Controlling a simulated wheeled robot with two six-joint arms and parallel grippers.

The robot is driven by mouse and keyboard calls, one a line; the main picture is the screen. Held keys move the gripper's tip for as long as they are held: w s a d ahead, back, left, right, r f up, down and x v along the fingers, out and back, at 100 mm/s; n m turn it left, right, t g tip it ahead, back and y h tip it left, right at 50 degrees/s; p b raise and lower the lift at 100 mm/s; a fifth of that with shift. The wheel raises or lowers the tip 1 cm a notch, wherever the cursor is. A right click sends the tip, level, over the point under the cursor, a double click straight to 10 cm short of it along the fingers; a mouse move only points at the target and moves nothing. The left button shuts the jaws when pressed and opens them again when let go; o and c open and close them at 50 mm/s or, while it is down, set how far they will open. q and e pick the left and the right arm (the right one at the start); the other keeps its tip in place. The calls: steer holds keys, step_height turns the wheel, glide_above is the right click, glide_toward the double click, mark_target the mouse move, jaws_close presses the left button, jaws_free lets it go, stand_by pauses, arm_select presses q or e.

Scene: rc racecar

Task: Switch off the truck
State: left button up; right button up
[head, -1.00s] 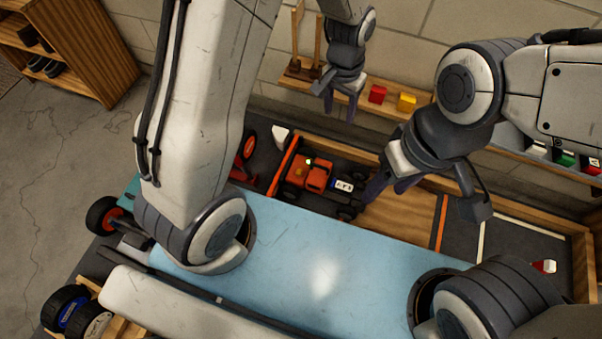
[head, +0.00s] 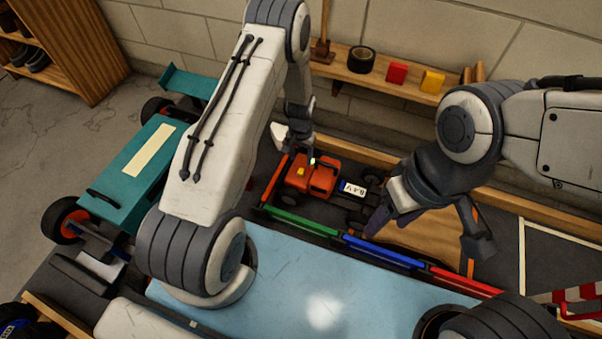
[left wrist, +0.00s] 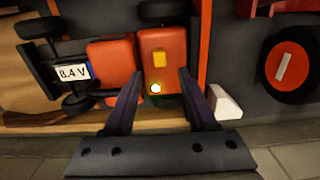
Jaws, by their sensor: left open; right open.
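The small orange-red truck (head: 322,180) sits in the walled track area, with an 8.4 V battery label (head: 354,188) on its chassis. In the left wrist view the truck (left wrist: 112,62) fills the upper left, with a yellow block (left wrist: 159,59) on its rear part and a small glowing light (left wrist: 155,88) near its edge. My left gripper (head: 300,150) is just above the rear of the truck. In the left wrist view its open fingers (left wrist: 160,82) are around the light; contact cannot be told. My right gripper (head: 428,228) is open and empty, right of the truck over a wooden ramp.
Green (head: 302,222), blue (head: 382,253) and red (head: 465,282) barriers line the track's near side. A white wedge-shaped block (left wrist: 224,101) is beside the left gripper. A wall shelf (head: 375,78) holds tape and blocks. A teal car (head: 130,185) stands at the left.

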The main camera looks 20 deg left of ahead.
mark_target(301, 171)
arm_select(q)
step_height(301, 171, down, 7)
steer(key=b, duration=0.3)
steer(key=shift+f, duration=0.2)
jaws_close()
stand_by(1.2)
